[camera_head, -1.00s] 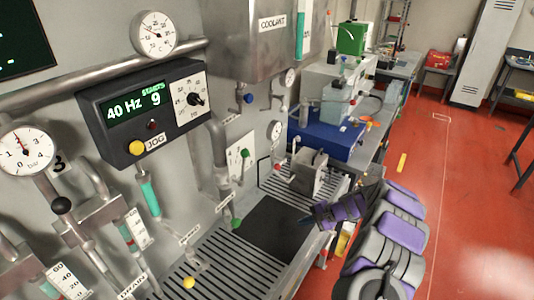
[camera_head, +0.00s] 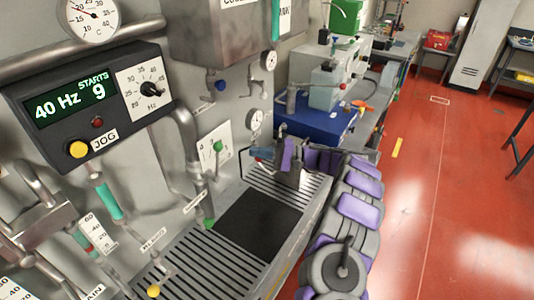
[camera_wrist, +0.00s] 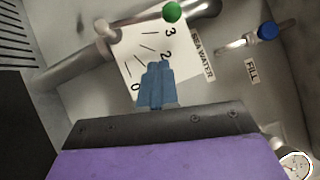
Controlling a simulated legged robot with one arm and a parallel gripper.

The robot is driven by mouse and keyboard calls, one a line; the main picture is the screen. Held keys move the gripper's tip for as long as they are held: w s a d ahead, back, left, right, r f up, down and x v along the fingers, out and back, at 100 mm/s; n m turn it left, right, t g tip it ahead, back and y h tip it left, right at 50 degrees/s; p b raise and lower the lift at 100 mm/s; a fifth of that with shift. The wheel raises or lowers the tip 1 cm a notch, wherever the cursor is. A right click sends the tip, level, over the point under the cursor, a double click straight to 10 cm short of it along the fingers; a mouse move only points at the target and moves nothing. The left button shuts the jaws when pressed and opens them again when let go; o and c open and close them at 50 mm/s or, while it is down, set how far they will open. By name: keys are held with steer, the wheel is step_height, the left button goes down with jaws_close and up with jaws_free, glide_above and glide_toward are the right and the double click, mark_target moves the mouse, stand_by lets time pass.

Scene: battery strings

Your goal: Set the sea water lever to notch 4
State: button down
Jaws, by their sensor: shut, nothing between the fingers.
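The sea water lever's green knob (camera_wrist: 171,12) shows at the top of the wrist view, beside the numeral 3 on a white notch plate (camera_wrist: 137,42). The numerals 0, 2 and 3 are readable there; my fingers cover part of the plate. The exact notch is not clear. In the head view the green knob (camera_head: 217,146) stands in front of the plate (camera_head: 206,156). My gripper (camera_wrist: 158,68) is shut and empty, its blue fingertips in front of the plate, apart from the knob. In the head view my gripper (camera_head: 256,153) is to the right of the knob.
A blue knob (camera_wrist: 267,32) by the FILL label is right of the sea water label (camera_wrist: 203,57). A pipe (camera_wrist: 75,68) crosses near the plate. A slatted bench (camera_head: 190,260) lies below.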

mark_target(217, 163)
steer(key=s+a+r+b, duration=0.1)
steer(key=s+a, duration=0.1)
steer(key=a, duration=0.7)
steer(key=shift+r, duration=0.3)
steer(key=shift+d+b, duration=0.15)
steer(key=shift+b, duration=0.25)
steer(key=shift+s+a+r+n+g+h+b, duration=0.15)
steer(key=shift+s+a+r+n+h+b, duration=0.15)
steer(key=shift+s+n+h+b, duration=0.3)
steer(key=shift+s+a+r+n+g+h+b, duration=0.15)
steer(key=shift+s+a+r+n+h+b, duration=0.15)
steer(key=shift+n+b, duration=0.5)
